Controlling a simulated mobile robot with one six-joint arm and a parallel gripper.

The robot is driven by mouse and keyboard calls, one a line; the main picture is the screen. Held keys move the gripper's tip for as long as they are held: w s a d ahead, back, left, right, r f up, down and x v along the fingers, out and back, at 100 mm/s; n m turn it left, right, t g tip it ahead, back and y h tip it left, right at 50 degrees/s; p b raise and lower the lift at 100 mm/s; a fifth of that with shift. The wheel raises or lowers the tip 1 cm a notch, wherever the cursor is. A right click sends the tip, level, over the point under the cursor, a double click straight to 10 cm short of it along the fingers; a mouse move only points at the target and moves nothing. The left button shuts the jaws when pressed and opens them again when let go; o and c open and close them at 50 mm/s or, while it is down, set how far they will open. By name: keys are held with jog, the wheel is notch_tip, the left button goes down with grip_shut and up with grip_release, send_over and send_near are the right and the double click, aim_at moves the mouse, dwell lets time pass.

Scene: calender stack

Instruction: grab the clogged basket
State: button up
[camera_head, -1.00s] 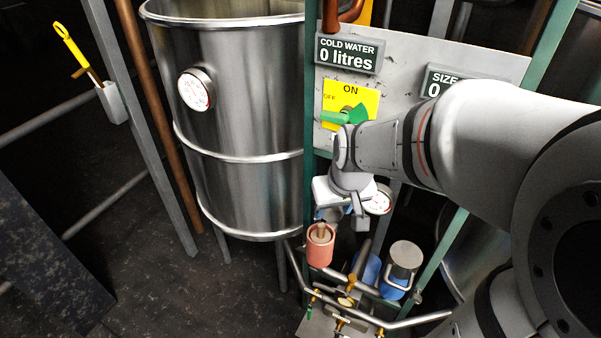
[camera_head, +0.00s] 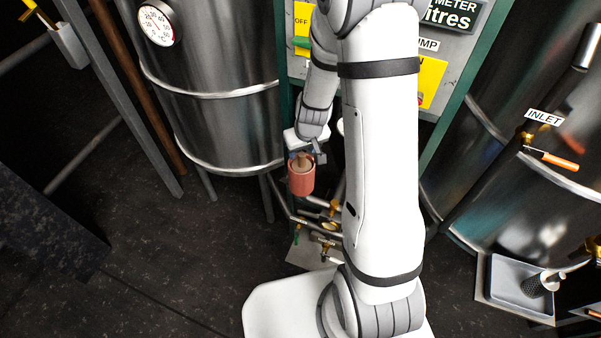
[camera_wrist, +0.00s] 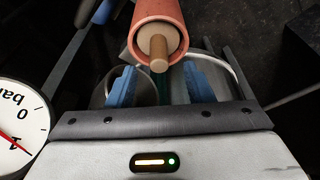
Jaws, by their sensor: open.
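A salmon-red cylinder (camera_head: 302,182) with a tan peg-like handle stands upright low beside the panel frame; I take it to be the basket, but cannot tell whether it is clogged. In the wrist view, the red cylinder (camera_wrist: 159,20) shows at the top centre, with its handle (camera_wrist: 159,52) pointing toward my gripper. My gripper (camera_head: 302,157) is at the cylinder's top end in the head view. In the wrist view my gripper (camera_wrist: 163,80) is open, its blue fingers on either side of the handle's line. I see no grip on it; whether the handle is between the fingertips is unclear.
Pipes and valves (camera_head: 322,232) lie just below right. A pressure gauge (camera_wrist: 20,135) is close at the wrist view's left. A grey tray (camera_head: 517,287) sits at the far right.

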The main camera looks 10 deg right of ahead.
aim_at(302, 155)
jog(key=b+x, duration=0.1)
jog(key=x, duration=0.3)
jog(key=shift+f, duration=0.25)
jog(key=shift+r, duration=0.1)
jog(key=shift+c, duration=0.2)
grip_shut()
